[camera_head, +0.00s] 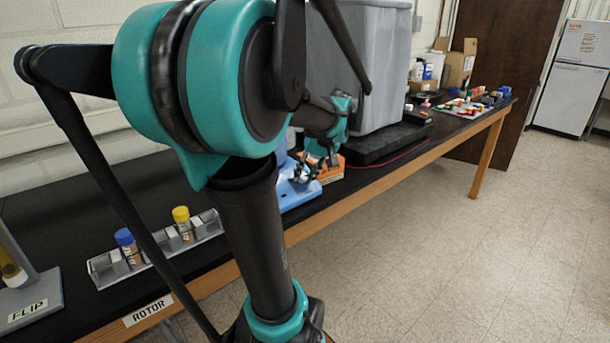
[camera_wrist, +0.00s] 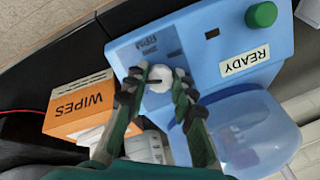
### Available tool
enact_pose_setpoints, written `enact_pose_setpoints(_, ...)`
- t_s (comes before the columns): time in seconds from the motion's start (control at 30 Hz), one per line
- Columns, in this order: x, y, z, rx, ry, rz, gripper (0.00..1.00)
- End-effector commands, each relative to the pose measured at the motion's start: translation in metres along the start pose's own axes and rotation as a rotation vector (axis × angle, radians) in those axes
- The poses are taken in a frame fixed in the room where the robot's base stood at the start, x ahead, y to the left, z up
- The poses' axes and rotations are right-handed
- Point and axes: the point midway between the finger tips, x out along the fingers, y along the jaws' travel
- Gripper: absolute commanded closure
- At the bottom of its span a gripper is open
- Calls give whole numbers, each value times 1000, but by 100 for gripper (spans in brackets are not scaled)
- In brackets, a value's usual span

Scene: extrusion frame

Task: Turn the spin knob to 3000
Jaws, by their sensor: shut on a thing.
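The blue device (camera_wrist: 207,58) fills the upper middle of the wrist view, with a white round knob (camera_wrist: 159,79) on its face. My gripper (camera_wrist: 158,84) has one finger on each side of the knob and is shut on it. Small dial markings sit just above the knob, too blurred to read. In the head view my gripper (camera_head: 309,168) is at the blue device (camera_head: 297,194), small and partly behind my own arm. The knob cannot be made out there.
An orange-and-white WIPES box (camera_wrist: 82,105) stands close left of my gripper in the wrist view. The device also bears a green button (camera_wrist: 261,14), a READY label (camera_wrist: 245,60) and a clear blue dome (camera_wrist: 250,130). A tube rack (camera_head: 113,268) and a grey bin (camera_head: 378,75) share the black bench.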

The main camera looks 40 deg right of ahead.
Motion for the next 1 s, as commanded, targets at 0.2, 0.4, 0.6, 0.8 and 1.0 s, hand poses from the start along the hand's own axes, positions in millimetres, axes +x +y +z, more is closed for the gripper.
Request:
enact_pose_setpoints(0.2,0,1,0,202,1,-34,100)
enact_pose_setpoints(0.4,0,2,0,390,1,-65,100)
enact_pose_setpoints(0.6,0,2,0,576,1,-97,100)
enact_pose_setpoints(0.8,0,2,1,764,1,-128,100)
enact_pose_setpoints(1.0,0,2,1,951,1,-159,100)
